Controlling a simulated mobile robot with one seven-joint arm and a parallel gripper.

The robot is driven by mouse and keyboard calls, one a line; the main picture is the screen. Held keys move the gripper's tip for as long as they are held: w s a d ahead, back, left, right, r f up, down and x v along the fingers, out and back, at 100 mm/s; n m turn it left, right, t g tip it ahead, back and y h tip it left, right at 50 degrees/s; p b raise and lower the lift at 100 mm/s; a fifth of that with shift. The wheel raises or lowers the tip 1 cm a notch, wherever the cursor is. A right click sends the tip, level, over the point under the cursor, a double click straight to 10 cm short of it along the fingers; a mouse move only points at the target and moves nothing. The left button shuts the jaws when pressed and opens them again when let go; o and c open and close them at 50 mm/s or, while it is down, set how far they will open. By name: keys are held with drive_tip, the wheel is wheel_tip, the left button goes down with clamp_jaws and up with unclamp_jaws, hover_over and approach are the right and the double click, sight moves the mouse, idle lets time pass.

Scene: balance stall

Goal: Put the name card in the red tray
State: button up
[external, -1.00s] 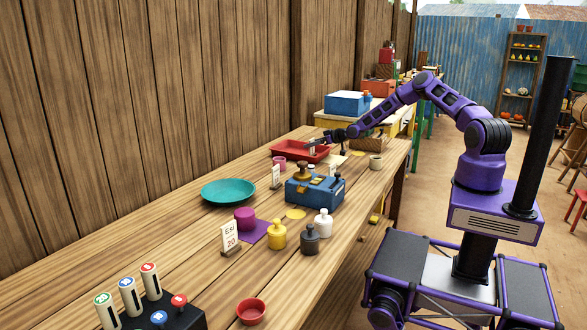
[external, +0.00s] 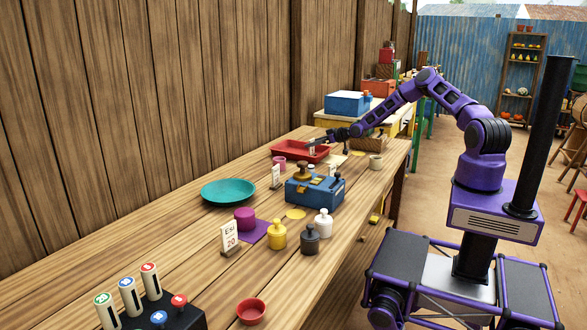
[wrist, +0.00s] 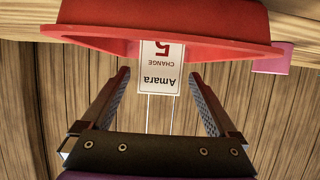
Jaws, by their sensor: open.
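The red tray (external: 284,151) lies at the far end of the wooden bench, by the fence. It also shows across the top of the upside-down wrist view (wrist: 85,32). A white name card (wrist: 160,68) reading "Amara, CHANGE, 5" is between my fingers, with a gap on each side. It overlaps the tray's rim, and two thin white rods extend from its top edge. The card also shows small at the tray in the external view (external: 312,148); whether its base rests on the tray floor is not visible.
A pink cup (external: 279,162) stands close to the tray. A blue box scale (external: 315,189), a teal dish (external: 228,191), another card (external: 275,177) and an "Esi 20" card (external: 230,238) stand nearer.

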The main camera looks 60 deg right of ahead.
drive_tip(key=v, duration=1)
drive_tip(key=shift+s, duration=0.25)
drive_tip(key=shift+a+r, duration=0.1)
